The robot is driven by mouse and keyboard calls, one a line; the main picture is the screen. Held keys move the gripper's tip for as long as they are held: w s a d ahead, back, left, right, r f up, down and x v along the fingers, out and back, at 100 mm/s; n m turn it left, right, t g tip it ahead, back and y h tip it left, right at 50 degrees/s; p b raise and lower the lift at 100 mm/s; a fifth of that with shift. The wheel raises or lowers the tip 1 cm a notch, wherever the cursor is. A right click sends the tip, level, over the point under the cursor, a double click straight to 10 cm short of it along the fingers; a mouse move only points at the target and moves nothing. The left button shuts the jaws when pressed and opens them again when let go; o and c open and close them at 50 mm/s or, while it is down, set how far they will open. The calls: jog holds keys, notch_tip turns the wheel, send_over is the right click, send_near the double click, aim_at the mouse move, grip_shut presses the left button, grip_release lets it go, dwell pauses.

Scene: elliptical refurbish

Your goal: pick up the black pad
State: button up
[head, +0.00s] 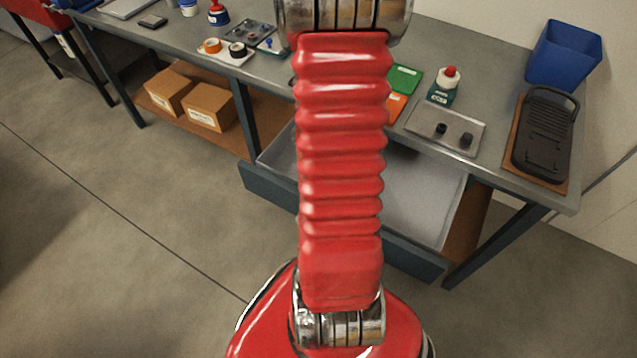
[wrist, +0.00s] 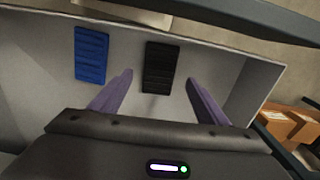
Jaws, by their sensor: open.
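The black pad (wrist: 161,62) is a ribbed rectangle lying in the light grey open drawer (wrist: 222,50) in the wrist view. A blue pad (wrist: 91,55) of similar shape lies to its left, apart from it. My gripper (wrist: 159,78) is open, with its two purple fingers on either side of the near end of the black pad in the picture. Nothing is between the fingers that I can see held; their height above the drawer floor is unclear. In the head view my red arm hides the pads and the gripper, while the drawer (head: 425,205) shows behind it.
The drawer walls surround the pads. Above the drawer is the grey workbench (head: 500,150), with a metal tray (head: 420,122), a black pedal on a brown board (head: 545,135), a bottle (head: 444,88) and a blue bin (head: 563,55). Cardboard boxes (head: 208,105) sit on the lower shelf.

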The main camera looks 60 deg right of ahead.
jog(key=shift+s+f, duration=0.1)
jog(key=shift+f, duration=1.8)
jog(key=shift+c, duration=0.4)
jog(key=c, duration=1.1)
